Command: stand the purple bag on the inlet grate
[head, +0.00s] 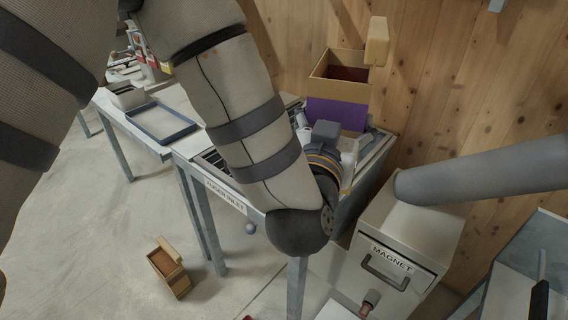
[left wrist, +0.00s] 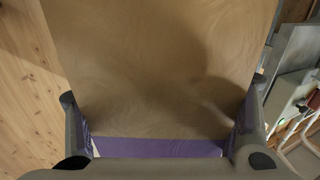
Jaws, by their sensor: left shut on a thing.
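The purple bag (head: 337,113) is a tan, open-topped bag with a purple band round its lower part. It looks upright at the far right end of the inlet table in the head view. My left gripper (head: 346,150) is shut on the bag from the near side. In the left wrist view the bag's tan face (left wrist: 155,70) fills the middle, with a finger at each side. The inlet grate (head: 212,159) shows as dark slats left of my arm, which hides much of it. I cannot tell whether the bag's base touches the grate. My right gripper is not in view.
A wooden wall stands close behind the bag. A grey box marked MAGNET (head: 408,240) with a handle stands to the right, under a grey tube (head: 480,172). A blue-grey tray (head: 162,124) lies on the left table. A small brown container (head: 169,272) stands on the floor.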

